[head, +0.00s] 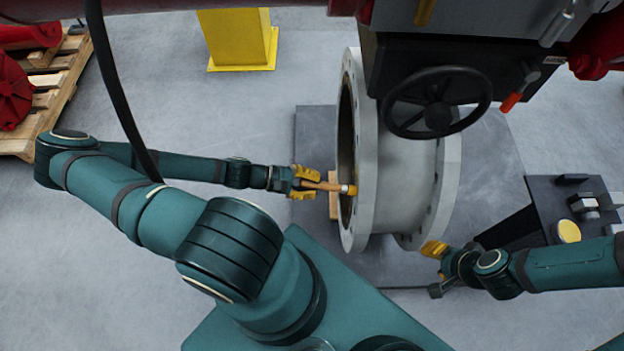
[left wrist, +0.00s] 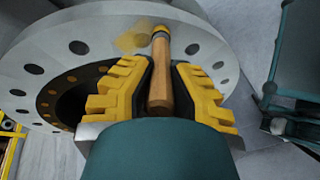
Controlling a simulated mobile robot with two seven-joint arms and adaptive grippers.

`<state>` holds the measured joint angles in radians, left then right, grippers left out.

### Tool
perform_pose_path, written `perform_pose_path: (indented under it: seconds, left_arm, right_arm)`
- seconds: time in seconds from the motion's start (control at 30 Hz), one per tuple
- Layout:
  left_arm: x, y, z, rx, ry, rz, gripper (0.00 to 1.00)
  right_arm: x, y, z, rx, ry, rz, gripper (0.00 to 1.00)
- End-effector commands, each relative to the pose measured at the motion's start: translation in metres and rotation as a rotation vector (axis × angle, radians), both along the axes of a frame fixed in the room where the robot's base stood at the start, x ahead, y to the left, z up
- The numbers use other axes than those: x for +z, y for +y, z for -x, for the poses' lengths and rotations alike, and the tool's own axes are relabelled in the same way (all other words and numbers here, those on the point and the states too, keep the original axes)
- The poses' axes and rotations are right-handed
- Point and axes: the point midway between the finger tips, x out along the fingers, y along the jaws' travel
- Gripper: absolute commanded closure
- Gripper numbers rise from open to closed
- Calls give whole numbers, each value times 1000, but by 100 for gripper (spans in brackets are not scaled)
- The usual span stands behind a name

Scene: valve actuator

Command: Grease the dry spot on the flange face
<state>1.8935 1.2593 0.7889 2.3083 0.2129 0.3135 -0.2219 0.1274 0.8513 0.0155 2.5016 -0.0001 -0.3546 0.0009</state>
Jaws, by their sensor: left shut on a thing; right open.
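My left gripper (head: 306,183) is shut on a brush with a wooden handle (head: 328,186) and a yellow tip. The brush (left wrist: 160,80) also shows between the yellow fingers in the left wrist view, pointing at the flange. The pale grey flange face (head: 347,225) is the ring at the left end of the pipe body. A yellowish patch (left wrist: 132,41) lies on the flange face (left wrist: 60,48), beside the brush tip. I cannot tell whether the tip touches the face. My right gripper (head: 434,250) is open and empty, right of the flange's lower end.
A dark stand (head: 545,195) at the right carries a round yellow-topped tin (head: 568,231) and metal parts. A black handwheel (head: 437,102) and a red-handled lever (head: 512,101) overhang the pipe. A yellow post (head: 237,40) and a wooden pallet (head: 50,95) stand behind.

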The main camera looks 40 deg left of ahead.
Motion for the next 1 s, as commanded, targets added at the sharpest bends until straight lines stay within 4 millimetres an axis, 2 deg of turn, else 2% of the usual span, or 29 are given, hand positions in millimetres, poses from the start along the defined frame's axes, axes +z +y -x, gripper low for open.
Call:
perform_pose_path:
  seconds: [0.07,1.0]
  left_arm:
    - [4,0,-1,-1,0,1,100]
    - [3,36,-43,-2,0,0,100]
  right_arm:
    - [6,0,0,0,0,0,53]
    - [12,0,0,0,0,0,53]
